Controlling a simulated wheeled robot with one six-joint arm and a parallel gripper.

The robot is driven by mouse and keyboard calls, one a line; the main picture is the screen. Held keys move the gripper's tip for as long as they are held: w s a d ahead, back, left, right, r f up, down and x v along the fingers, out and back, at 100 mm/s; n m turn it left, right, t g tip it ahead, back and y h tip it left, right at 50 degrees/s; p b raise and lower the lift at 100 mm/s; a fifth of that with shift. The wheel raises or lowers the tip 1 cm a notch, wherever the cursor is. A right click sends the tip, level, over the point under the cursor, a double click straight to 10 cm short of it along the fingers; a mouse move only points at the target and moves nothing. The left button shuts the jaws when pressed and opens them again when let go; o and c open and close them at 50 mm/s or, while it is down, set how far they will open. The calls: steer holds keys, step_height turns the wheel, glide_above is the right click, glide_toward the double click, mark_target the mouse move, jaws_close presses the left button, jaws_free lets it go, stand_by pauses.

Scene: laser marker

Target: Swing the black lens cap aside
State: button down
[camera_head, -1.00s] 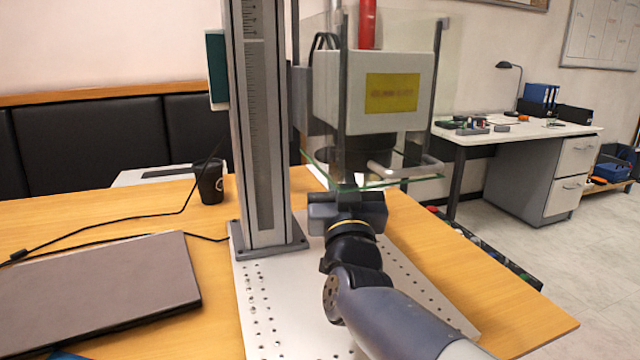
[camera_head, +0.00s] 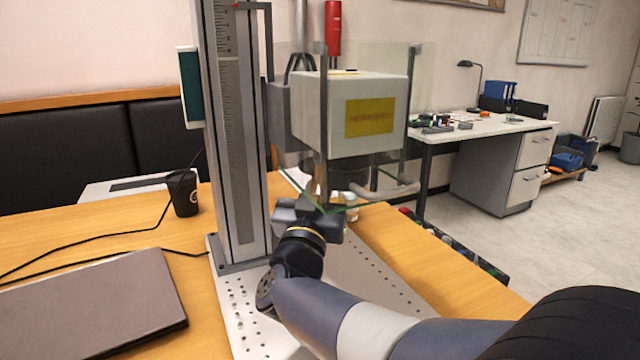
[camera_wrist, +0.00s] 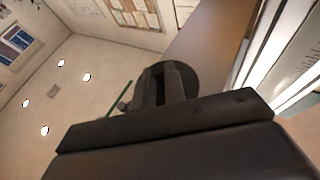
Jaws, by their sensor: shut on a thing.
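The laser head (camera_head: 350,115) is a pale box with a yellow label, mounted beside the tall scaled column. Its lens barrel (camera_head: 345,177) shows below it, partly behind the glass guard. My gripper (camera_head: 316,192) is under the left part of the head, reaching up from the front. In the wrist view the black lens cap (camera_wrist: 191,80) is a dark round disc just beyond my gripper (camera_wrist: 166,75), whose jaws are shut on part of it. In the head view the cap is mostly hidden by my gripper, and its exact edge cannot be told.
The clear guard (camera_head: 415,95) with its handle (camera_head: 395,190) hangs close on the right of my gripper. The column (camera_head: 238,140) stands to the left on the perforated base plate (camera_head: 370,285). A laptop (camera_head: 90,305) and a black cup (camera_head: 183,193) are further left.

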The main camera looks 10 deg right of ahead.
steer(key=c, duration=1.5)
jaws_free()
steer(key=shift+o, duration=0.2)
steer(key=shift+s, duration=0.1)
steer(key=p+v, duration=0.1)
steer(key=v, duration=0.9)
steer(key=shift+s+f, duration=0.2)
steer(key=shift+s, duration=0.05)
steer(key=shift+a, duration=0.15)
steer(key=b+x, duration=0.1)
steer(key=x, duration=0.9)
steer(key=shift+w+r, duration=0.2)
steer(key=shift+w, duration=0.05)
